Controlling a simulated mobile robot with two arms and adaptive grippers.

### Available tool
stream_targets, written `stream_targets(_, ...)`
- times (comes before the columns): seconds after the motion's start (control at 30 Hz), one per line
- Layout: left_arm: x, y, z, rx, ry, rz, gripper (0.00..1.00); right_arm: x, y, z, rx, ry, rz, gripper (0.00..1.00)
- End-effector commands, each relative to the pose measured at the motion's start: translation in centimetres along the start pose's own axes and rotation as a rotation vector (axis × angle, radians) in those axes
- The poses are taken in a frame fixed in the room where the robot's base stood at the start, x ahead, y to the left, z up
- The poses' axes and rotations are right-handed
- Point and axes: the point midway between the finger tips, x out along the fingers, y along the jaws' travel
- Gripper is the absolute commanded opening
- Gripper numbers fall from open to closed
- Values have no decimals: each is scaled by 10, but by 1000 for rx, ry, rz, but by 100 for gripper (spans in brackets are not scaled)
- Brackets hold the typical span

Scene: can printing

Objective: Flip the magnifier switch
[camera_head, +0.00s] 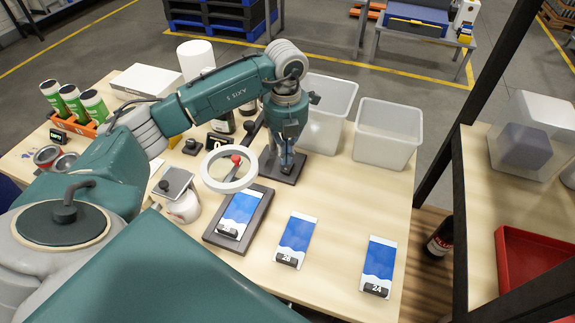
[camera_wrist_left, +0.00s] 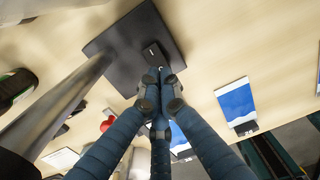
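The magnifier has a white ring (camera_head: 251,176) and a dark square base (camera_head: 297,171) on the wooden table. Its base also shows in the wrist view (camera_wrist_left: 108,42), with the grey post (camera_wrist_left: 72,92) rising beside it. A small black switch (camera_wrist_left: 153,53) sits on the base. My left gripper (camera_head: 287,166) points down over the base. In the wrist view its fingers (camera_wrist_left: 160,76) are closed together, with tips at the switch's near end; whether they touch or press it I cannot tell. The gripper hides the switch in the head view. My right gripper is not in view.
Two clear bins (camera_head: 385,136) stand behind and right of the base. Blue-and-white cards (camera_head: 296,240) lie in front, one on a dark tray (camera_head: 217,240). Green-labelled cans (camera_head: 73,101) stand far left.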

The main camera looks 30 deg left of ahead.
Motion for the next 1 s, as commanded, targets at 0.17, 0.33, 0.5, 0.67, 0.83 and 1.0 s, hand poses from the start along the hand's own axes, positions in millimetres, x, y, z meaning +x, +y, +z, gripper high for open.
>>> stream_targets(0.17,0,0,0,0,0,0,0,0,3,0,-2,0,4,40)
stream_targets(0.33,0,0,0,0,0,0,0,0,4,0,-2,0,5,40)
stream_targets(0.5,0,0,0,0,0,0,0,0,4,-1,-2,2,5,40)
stream_targets(0.67,1,0,0,0,0,0,0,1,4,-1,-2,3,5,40)
stream_targets(0.83,4,0,0,0,0,0,0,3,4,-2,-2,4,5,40)
stream_targets(1.0,6,0,0,0,0,0,0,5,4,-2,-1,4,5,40)
